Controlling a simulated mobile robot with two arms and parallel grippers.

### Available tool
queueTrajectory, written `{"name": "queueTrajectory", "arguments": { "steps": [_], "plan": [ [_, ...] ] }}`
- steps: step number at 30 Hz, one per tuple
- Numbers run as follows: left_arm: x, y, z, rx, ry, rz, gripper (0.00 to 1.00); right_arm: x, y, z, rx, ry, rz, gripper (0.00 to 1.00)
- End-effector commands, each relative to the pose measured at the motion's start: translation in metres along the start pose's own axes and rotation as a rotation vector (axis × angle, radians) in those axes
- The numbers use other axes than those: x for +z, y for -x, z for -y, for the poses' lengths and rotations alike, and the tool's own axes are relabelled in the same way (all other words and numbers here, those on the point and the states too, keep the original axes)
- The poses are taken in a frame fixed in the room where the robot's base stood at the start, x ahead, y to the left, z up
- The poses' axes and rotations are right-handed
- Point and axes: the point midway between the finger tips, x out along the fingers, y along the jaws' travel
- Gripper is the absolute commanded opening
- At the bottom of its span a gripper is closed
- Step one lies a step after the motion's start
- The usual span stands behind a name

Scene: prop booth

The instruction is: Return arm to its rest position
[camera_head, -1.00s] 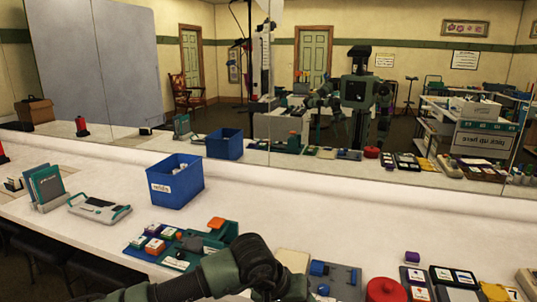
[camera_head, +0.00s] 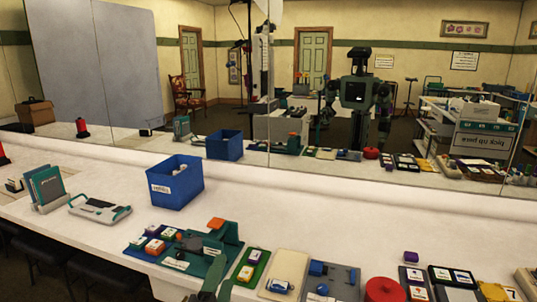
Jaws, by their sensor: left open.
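My left gripper (camera_head: 210,288) shows only in part at the bottom edge, low in front of the teal board (camera_head: 215,252). It is open, and I see nothing held in it. Most of my left arm is out of the picture. My right gripper is not in view.
A long white counter carries a blue bin (camera_head: 176,187), a teal-edged device (camera_head: 100,208), a green board (camera_head: 252,268), a beige board (camera_head: 290,266), a grey board (camera_head: 345,277) and a red round lid (camera_head: 384,290). A mirror behind reflects the counter and me. The counter's back strip is clear.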

Motion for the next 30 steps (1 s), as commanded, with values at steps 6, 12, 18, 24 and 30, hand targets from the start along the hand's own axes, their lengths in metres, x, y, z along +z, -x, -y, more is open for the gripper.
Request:
{"name": "queueTrajectory", "arguments": {
  "steps": [6, 12, 18, 24, 30],
  "plan": [
    [0.081, 0.088, -0.119, 0.439, 0.57, 0.371, 0.59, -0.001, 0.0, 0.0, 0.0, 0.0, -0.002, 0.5],
    [0.102, 0.177, -0.18, 0.694, 0.885, 0.657, 0.59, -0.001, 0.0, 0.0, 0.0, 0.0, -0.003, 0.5],
    [0.104, 0.248, -0.207, 0.856, 1.063, 0.874, 0.59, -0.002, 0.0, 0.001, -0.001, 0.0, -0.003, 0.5],
    [0.1, 0.308, -0.219, 0.981, 1.179, 1.067, 0.59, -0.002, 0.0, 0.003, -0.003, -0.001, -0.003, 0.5],
    [0.105, 0.295, -0.273, 0.993, 1.163, 1.069, 0.59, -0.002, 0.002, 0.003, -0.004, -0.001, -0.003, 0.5]
  ]
}}
